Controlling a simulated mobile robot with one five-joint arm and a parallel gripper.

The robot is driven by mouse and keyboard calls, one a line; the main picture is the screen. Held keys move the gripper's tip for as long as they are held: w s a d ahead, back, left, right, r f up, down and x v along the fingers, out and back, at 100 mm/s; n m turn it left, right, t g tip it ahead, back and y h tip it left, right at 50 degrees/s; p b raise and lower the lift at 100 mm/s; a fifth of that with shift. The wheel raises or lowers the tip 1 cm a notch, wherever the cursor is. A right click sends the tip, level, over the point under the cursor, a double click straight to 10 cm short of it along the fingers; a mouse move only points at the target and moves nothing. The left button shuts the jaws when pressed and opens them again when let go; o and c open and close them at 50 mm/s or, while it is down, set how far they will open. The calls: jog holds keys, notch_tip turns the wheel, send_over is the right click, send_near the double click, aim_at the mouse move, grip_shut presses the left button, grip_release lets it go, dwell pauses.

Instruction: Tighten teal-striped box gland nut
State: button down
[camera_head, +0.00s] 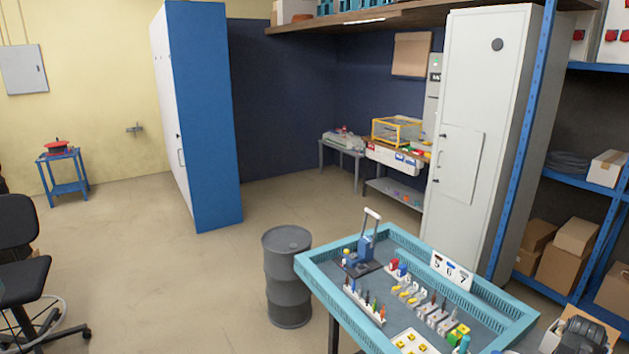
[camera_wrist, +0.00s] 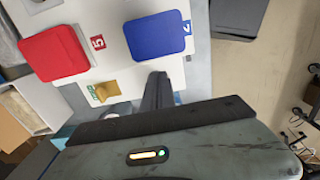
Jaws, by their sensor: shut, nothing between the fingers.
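In the wrist view my gripper (camera_wrist: 158,84) is shut and empty, its dark fingers pointing up the picture over a pale panel. A red lid or cover (camera_wrist: 54,53) with a red "5" label and a blue one (camera_wrist: 158,34) with a blue "2" label sit on the white surface. A small tan-brass part (camera_wrist: 105,91) with a green label lies between them and my fingers. I cannot make out a teal stripe or a gland nut in either view. My gripper does not show in the head view.
In the head view a teal-rimmed bench (camera_head: 318,281) holds several small tools and parts and a numbered sign (camera_head: 451,270). A grey drum (camera_head: 288,280) stands left of it. A tall white cabinet (camera_head: 478,140) and blue shelving are behind. The floor at left centre is clear.

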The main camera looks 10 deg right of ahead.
jog(key=d+f+b, duration=0.1)
jog(key=f+b, duration=0.3)
jog(key=w+d+f+b, duration=0.1)
jog(key=f+b, duration=0.1)
jog(key=shift+d+f, duration=0.15)
jog(key=shift+d, duration=0.2)
jog(key=shift+w+a, duration=0.15)
jog(key=shift+w, duration=0.1)
dwell(0.6)
